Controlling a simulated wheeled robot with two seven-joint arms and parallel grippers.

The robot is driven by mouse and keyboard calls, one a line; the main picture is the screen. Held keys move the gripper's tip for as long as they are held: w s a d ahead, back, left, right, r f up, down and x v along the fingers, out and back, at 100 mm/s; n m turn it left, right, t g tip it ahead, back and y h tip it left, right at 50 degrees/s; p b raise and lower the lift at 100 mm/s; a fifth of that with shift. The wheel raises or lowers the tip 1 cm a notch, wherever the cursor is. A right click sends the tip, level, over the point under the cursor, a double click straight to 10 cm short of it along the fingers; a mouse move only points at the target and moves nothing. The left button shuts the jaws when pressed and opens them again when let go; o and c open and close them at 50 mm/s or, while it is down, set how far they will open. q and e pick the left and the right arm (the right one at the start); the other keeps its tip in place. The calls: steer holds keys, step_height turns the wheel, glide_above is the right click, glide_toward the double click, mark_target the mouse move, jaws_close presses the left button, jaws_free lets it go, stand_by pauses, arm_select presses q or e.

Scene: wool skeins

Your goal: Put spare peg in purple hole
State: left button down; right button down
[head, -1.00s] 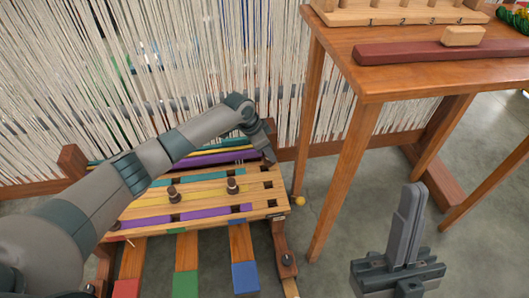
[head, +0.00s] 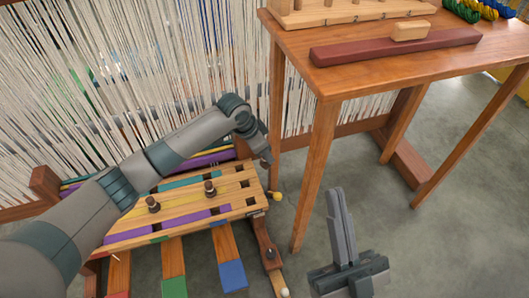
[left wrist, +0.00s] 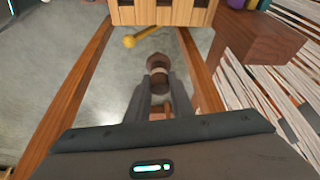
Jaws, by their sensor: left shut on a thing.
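My left gripper (left wrist: 160,90) is shut on a dark brown peg (left wrist: 158,62), the spare peg, with a pale band showing below its head. In the head view, this gripper (head: 266,160) hangs just beyond the far right corner of the wooden board; the peg itself is hidden there. The board (head: 228,208) has coloured strips and dark square holes. A purple strip (head: 192,223) runs along its near side, with a dark hole near its right end. Two pegs (head: 210,188) (head: 153,204) stand upright in the board. My right gripper (head: 340,215) is shut and empty, away from the board.
A wooden table (head: 400,75) with a dark red bar (head: 395,48) and a pale block (head: 411,31) stands at right. Hanging warp threads (head: 150,70) rise behind the board. Open floor lies under my right gripper.

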arm_select(q)
steer(key=shift+r, duration=0.1)
stand_by(0.4)
